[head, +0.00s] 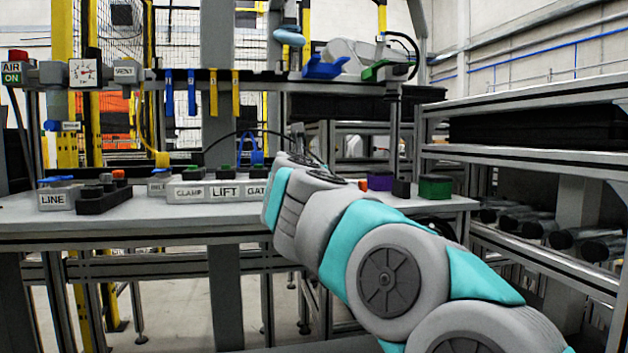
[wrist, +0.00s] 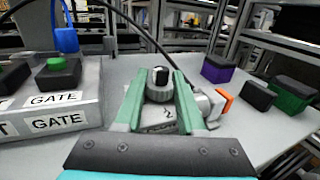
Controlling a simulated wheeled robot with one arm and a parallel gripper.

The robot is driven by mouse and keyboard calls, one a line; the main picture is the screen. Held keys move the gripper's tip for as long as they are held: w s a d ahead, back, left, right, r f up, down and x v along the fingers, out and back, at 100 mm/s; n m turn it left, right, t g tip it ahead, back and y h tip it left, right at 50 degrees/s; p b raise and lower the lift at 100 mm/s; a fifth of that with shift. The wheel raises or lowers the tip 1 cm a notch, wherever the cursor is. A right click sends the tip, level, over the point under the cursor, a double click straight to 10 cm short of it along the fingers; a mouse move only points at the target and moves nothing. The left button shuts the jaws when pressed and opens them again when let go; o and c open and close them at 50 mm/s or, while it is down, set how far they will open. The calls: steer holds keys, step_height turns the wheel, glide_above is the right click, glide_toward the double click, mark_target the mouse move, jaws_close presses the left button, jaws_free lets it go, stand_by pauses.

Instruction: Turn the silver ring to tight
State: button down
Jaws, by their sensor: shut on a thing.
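The silver ring (wrist: 160,92) shows in the wrist view as a ridged grey collar around a dark-centred post, on a small grey fixture (wrist: 152,118) on the bench. My gripper (wrist: 160,82) has its two green fingers on either side of the ring and is shut on it. In the head view my own arm hides the ring and the gripper. Markings on the fixture are too small to read.
An orange-tipped connector (wrist: 222,102) sits just right of the fixture. A GATE box (wrist: 50,105) with a green button stands to the left. Purple (wrist: 218,68), black (wrist: 257,95) and green (wrist: 292,94) blocks stand to the right. A black cable arches behind.

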steer(key=m+h, duration=0.2)
steer(key=h, duration=0.1)
steer(key=m+g+h+p, duration=0.1)
steer(key=m+h, duration=0.1)
steer(key=h, duration=0.1)
steer(key=shift+a+r+g, duration=0.1)
steer(key=shift+g, duration=0.2)
steer(key=shift+m+g+h+p, duration=0.8)
steer(key=shift+m+h, duration=0.2)
steer(key=shift+h, duration=0.4)
steer(key=shift+m+g+h+p, duration=0.35)
steer(key=shift+m+g+h, duration=0.15)
steer(key=shift+h, duration=0.1)
steer(key=c, duration=0.5)
jaws_free()
steer(key=b+v, duration=0.1)
steer(key=v, duration=0.6)
steer(key=shift+s+a, duration=0.15)
steer(key=shift+s, duration=0.15)
